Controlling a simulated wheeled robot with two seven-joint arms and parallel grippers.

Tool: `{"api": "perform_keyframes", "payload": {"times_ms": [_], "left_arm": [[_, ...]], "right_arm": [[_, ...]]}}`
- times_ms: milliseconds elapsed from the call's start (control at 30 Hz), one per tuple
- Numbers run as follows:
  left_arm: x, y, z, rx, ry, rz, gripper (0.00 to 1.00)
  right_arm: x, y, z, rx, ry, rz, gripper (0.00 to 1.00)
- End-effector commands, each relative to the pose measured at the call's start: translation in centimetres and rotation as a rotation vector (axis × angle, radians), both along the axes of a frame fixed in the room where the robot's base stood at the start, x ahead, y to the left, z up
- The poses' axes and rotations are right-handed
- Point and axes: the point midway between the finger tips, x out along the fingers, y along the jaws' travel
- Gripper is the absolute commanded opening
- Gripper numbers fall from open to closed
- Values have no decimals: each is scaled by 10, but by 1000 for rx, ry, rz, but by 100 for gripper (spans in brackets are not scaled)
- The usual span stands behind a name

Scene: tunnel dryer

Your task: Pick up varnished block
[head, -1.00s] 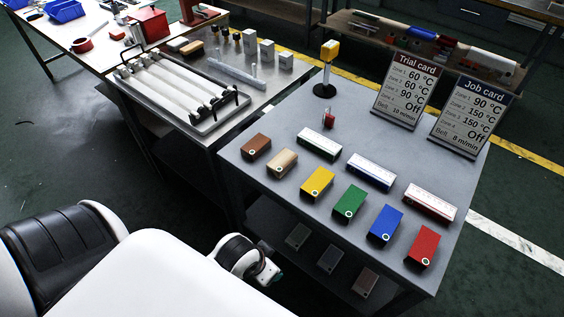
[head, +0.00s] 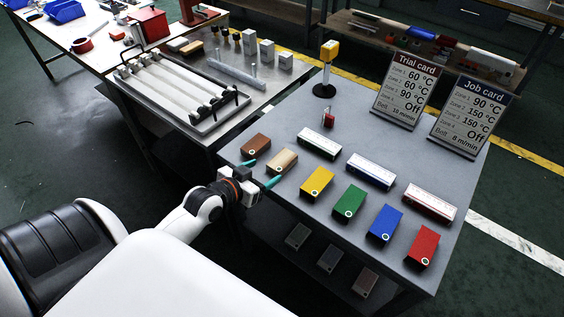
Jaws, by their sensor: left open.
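A row of coloured blocks lies along the front of the grey table (head: 315,132). At its left end are a glossy brown block (head: 256,145) and a tan wood-coloured block (head: 282,161); no readable label shows which is varnished. My left gripper (head: 260,172) is at the table's front left edge, just in front of these two blocks. Its teal fingers are spread and empty, one pointing towards the brown block and one towards the tan block. Whether a fingertip touches either block is hard to tell. My right gripper is out of view.
Yellow (head: 317,182), green (head: 349,201), blue (head: 385,222) and red (head: 423,245) blocks continue the row rightwards. White-topped boxes (head: 370,171) lie behind. A trial card (head: 403,88), job card (head: 470,116) and yellow-topped stand (head: 327,70) are at the back. A roller tray (head: 180,95) is left.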

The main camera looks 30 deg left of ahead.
Motion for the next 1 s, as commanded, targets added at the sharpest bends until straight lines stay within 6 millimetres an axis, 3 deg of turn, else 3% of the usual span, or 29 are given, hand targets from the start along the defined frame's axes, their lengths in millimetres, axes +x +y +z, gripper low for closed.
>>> {"api": "perform_keyframes", "payload": {"times_ms": [100, 367, 700, 1000], "left_arm": [[21, -2, -7, -2, -1, 1, 71], [42, -4, -17, -1, 2, 0, 71], [83, -5, -33, -1, 2, -1, 71], [87, -6, -35, 0, 3, -1, 69]], "right_arm": [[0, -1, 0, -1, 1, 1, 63], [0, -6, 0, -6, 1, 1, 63], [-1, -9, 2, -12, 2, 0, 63], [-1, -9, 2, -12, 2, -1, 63]]}}
